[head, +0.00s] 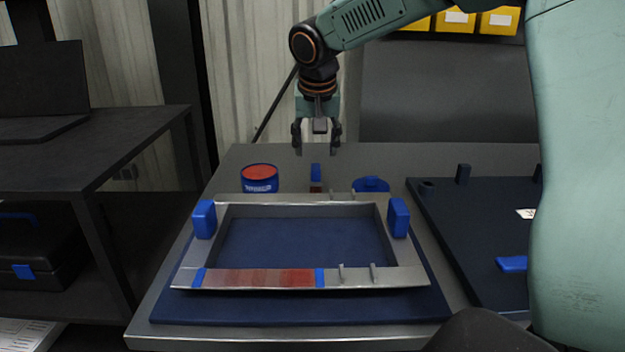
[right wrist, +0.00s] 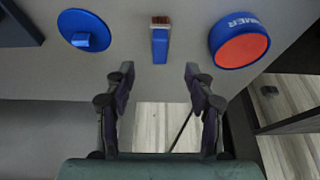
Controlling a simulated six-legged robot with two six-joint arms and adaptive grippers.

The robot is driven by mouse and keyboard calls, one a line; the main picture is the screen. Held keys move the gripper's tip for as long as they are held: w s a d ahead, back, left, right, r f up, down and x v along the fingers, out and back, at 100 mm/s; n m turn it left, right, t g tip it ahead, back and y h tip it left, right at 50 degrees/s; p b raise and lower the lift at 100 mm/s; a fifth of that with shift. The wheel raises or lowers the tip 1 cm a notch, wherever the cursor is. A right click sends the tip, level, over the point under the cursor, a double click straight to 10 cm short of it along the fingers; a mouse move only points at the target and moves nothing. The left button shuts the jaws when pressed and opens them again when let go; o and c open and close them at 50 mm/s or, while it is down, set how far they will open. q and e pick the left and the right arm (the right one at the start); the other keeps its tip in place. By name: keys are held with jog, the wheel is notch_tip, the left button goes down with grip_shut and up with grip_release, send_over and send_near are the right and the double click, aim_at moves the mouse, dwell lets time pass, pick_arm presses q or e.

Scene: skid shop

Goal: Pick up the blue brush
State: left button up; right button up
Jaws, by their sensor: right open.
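The blue brush (head: 316,172) lies on the grey table behind the metal frame, its blue handle towards the back. Its reddish-brown end is partly hidden by the frame in the head view. In the right wrist view the whole brush (right wrist: 160,43) shows at the top centre, handle towards my gripper. My right gripper (head: 317,148) is open and empty, pointing down above the table's back edge. In the right wrist view the brush lies just beyond the gap between its fingertips (right wrist: 160,70). My left gripper is not in view.
A blue tin with a red top (head: 260,179) stands left of the brush, and a round blue lid (head: 371,185) lies right. The metal frame (head: 310,197) with blue blocks lies in front on a dark blue board (head: 300,312). Another dark board (head: 470,250) is at right.

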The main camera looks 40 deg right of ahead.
aim_at(316, 167)
jog(key=b+x, duration=0.1)
jog(key=x, duration=0.2)
jog(key=shift+s+d, duration=0.1)
jog(key=shift+d, duration=0.05)
jog(key=b+x, duration=0.1)
jog(key=x, duration=0.1)
jog(key=b+x, duration=0.1)
jog(key=x, duration=0.1)
jog(key=shift+s+a+f, duration=0.1)
jog(key=shift+a, duration=0.15)
jog(key=shift+w+d+f, duration=0.2)
jog(key=shift+w+f, duration=0.05)
jog(key=shift+f, duration=0.05)
jog(key=shift+s+a+r, duration=0.1)
jog(key=shift+a+r, duration=0.05)
jog(key=shift+r, duration=0.1)
jog(key=shift+c, duration=1.2)
jog(key=shift+f, duration=0.15)
jog(key=c, duration=0.8)
grip_shut()
